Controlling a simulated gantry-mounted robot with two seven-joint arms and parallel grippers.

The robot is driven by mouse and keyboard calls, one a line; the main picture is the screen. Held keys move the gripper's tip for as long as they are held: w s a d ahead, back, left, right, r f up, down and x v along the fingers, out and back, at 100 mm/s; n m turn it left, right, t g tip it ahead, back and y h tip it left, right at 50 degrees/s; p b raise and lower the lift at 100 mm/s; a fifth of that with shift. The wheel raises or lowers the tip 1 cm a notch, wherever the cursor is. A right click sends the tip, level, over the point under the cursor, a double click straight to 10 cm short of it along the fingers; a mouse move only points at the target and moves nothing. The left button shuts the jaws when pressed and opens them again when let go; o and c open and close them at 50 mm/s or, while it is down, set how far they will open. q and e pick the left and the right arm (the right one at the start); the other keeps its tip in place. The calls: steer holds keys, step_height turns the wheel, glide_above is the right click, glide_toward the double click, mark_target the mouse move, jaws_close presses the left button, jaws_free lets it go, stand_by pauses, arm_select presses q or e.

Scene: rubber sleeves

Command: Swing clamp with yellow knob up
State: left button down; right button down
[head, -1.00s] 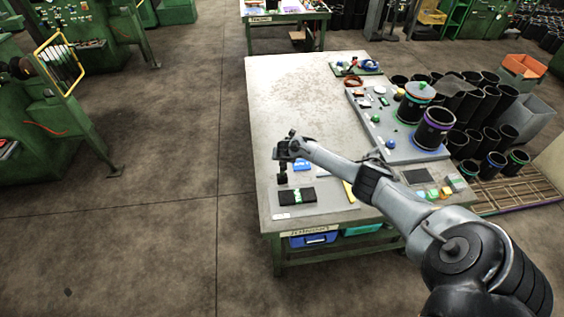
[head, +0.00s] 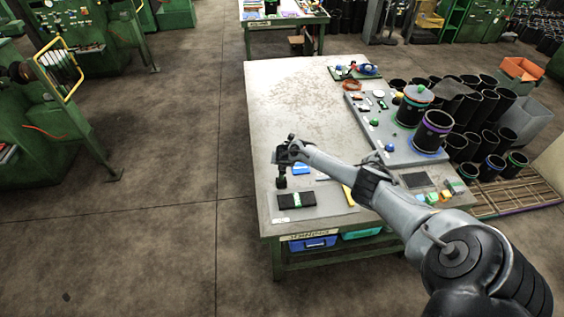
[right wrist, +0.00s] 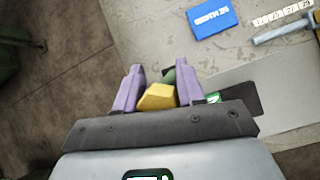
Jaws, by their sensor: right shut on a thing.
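My right gripper (head: 282,183) hangs over the near left corner of the table, above a grey mat. In the right wrist view its two purple fingers (right wrist: 160,92) are closed on a yellow piece (right wrist: 158,97). A dark green part shows just beyond the yellow piece; I cannot tell if they are joined. A grey fixture board (head: 405,150) with black sleeves lies on the right side of the table. A small yellow spot (head: 397,100) shows on it by the green-topped sleeve (head: 412,106). I cannot make out a clamp there. My left gripper is not in view.
A black pad (head: 296,200) with a green label lies on the mat, close to the gripper. A blue box (right wrist: 212,17) and a hammer-like tool (right wrist: 283,33) lie nearby. Loose black sleeves stand beyond the right edge. The table's far left half (head: 295,95) is clear.

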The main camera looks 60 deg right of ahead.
steer(key=shift+a+f, duration=0.1)
steer(key=shift+f, duration=0.1)
steer(key=c, duration=1)
jaws_free()
steer(key=shift+o, duration=1.2)
steer(key=shift+a, duration=0.1)
steer(key=shift+r, duration=0.1)
steer(key=shift+s+a+r+p, duration=0.1)
steer(key=shift+s+r+p, duration=0.1)
steer(key=shift+r, duration=0.2)
steer(key=shift+s+a+r+p, duration=0.1)
steer(key=shift+r+p, duration=0.1)
steer(key=shift+r, duration=0.15)
steer(key=p+v, duration=0.1)
steer(key=v, duration=0.8)
steer(key=shift+p, duration=0.4)
steer(key=shift+a, duration=0.15)
